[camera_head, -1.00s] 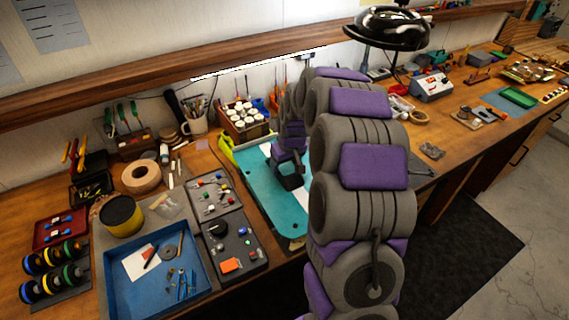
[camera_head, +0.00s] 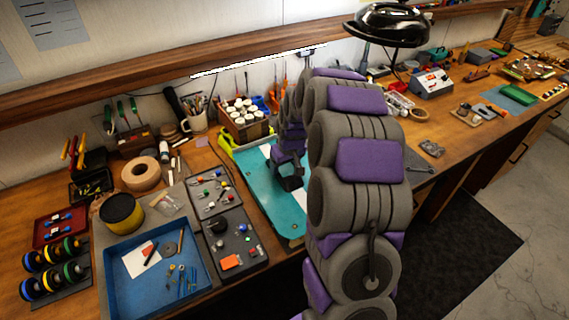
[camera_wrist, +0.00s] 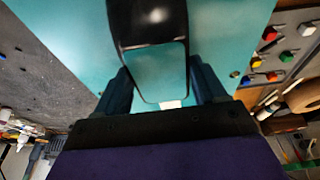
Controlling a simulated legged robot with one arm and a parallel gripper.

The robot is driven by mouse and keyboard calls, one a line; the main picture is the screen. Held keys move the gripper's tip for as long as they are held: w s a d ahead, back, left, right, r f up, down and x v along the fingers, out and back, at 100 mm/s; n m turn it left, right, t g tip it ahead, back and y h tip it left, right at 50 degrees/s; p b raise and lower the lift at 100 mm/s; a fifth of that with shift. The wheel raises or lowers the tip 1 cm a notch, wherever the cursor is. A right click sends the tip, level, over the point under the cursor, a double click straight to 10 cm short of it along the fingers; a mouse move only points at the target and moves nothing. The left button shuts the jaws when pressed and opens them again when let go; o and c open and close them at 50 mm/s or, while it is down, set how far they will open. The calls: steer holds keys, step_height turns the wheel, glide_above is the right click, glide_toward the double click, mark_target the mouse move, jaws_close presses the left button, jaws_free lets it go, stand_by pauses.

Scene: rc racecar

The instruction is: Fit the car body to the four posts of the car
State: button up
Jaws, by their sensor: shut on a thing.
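The teal car body (camera_head: 266,187), a broad flat shell with a white stripe, lies over the bench in the middle of the head view. In the wrist view its teal surface (camera_wrist: 232,30) fills the top, with a glossy black and teal raised cabin (camera_wrist: 160,75) in the middle. My gripper (camera_wrist: 161,88) is shut on this cabin, one dark finger on each side. In the head view my gripper (camera_head: 290,177) is small and partly hidden by my arm. The four posts and the car beneath are hidden, so I cannot tell whether the body touches them.
A lime-green part (camera_head: 229,143) shows at the body's back left edge. Grey trays of small parts (camera_head: 236,243) and a blue tray (camera_head: 122,287) lie to the left. A bottle rack (camera_head: 246,125) stands behind. A black lamp (camera_head: 388,27) overhangs the right side.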

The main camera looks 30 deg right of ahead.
mark_target(292, 176)
steer(key=shift+f, duration=0.5)
steer(key=o, duration=1.1)
steer(key=p+v, duration=0.2)
steer(key=v, duration=1.5)
steer(key=shift+d+r, duration=0.1)
